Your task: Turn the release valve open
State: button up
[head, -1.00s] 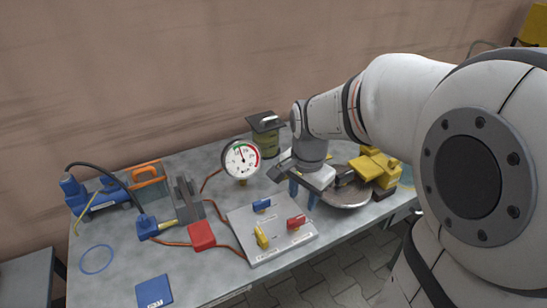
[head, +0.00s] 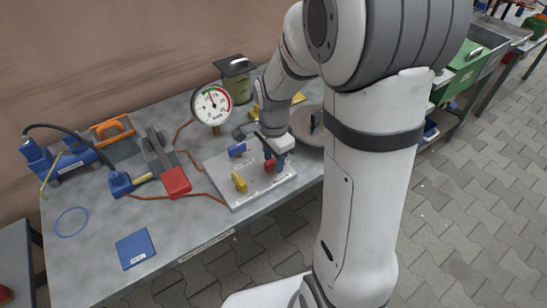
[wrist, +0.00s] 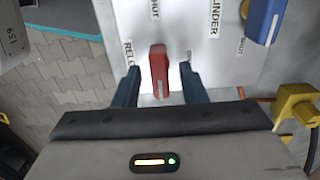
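The release valve's red handle (wrist: 159,72) stands on the light valve panel (wrist: 185,20), with a label starting "RELE" beside it. In the wrist view it points up towards a "SHUT" mark, and a partly hidden mark lies to its right. My gripper (wrist: 159,71) is open, one blue finger on each side of the handle with a visible gap to both. In the head view the red handle (head: 269,166) is partly hidden by my gripper (head: 274,161).
A blue handle (head: 237,150) and a yellow handle (head: 239,181) stand close by on the panel. A dial gauge (head: 212,105) rises behind it. A red box (head: 175,182) and hoses lie to the left. A round metal dish (head: 309,128) is to the right.

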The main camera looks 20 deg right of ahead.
grip_shut()
dwell(0.3)
jog(key=shift+n, duration=0.4)
jog(key=n, duration=0.3)
jog(key=shift+n, duration=0.4)
jog(key=n, duration=0.9)
jog(key=shift+p, duration=0.35)
jog(key=n, duration=0.4)
jog(key=shift+n, duration=0.3)
